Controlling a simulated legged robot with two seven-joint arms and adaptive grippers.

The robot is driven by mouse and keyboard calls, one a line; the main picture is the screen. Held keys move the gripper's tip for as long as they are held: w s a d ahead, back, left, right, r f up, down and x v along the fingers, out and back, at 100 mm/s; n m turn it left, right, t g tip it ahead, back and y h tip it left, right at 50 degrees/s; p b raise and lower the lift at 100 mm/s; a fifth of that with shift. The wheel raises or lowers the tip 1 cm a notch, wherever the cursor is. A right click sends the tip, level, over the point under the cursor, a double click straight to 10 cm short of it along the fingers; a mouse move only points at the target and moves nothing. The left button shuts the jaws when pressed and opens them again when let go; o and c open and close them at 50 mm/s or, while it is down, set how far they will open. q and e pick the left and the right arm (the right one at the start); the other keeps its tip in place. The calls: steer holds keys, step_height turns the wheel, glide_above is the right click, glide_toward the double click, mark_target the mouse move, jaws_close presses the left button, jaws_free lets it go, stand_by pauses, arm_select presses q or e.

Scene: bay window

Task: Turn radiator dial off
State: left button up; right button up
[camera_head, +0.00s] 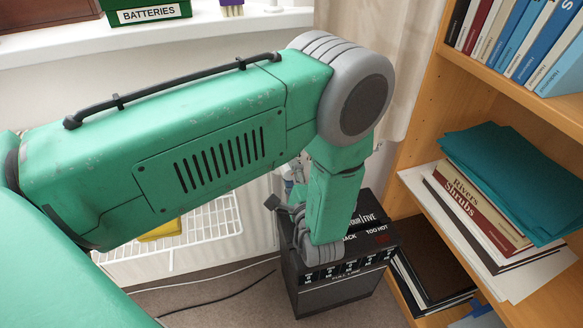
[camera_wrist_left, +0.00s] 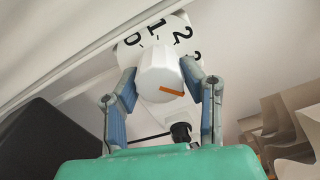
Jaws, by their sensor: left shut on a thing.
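The radiator dial (camera_wrist_left: 160,72) shows in the left wrist view as a white round knob with an orange mark on its lower right edge. Behind it is a white scale (camera_wrist_left: 152,32) with black numbers, 1 and 2 readable and others partly cut off. My left gripper (camera_wrist_left: 157,78) has one blue-grey finger on each side of the knob and is shut on it. In the head view, my green left arm covers most of that area, and I cannot make out the dial there. My right gripper is not in view.
A black amplifier-like box (camera_head: 345,290) stands on the floor beside my left forearm. A wooden bookcase (camera_head: 425,150) with books and folders is at the right. A white wire rack (camera_head: 205,222) is below the arm. A green batteries box (camera_head: 150,12) sits on the windowsill.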

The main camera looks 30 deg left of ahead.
arm_select(q)
steer(key=n+p, duration=0.1)
steer(key=n, duration=0.2)
steer(key=shift+s+n+p, duration=0.1)
steer(key=shift+n+p, duration=0.2)
steer(key=shift+n, duration=0.1)
steer(key=n+p, duration=0.1)
steer(key=n, duration=0.3)
steer(key=shift+s+f+n+p, duration=0.1)
steer(key=shift+f+n+p, duration=0.05)
steer(key=shift+n+p, duration=0.2)
steer(key=n+p, duration=0.1)
steer(key=n, duration=0.3)
steer(key=n+p, duration=0.2)
steer(key=n, duration=0.3)
steer(key=n+p, duration=0.1)
steer(key=n, duration=0.2)
steer(key=shift+n, duration=0.25)
steer(key=n+p, duration=0.1)
steer(key=n, duration=0.2)
steer(key=shift+n+p, duration=0.3)
steer(key=shift+p, duration=0.05)
steer(key=n+p, duration=0.1)
steer(key=n, duration=0.3)
steer(key=shift+n+p, duration=0.75)
steer(key=shift+n, duration=0.95)
steer(key=shift+f, duration=0.1)
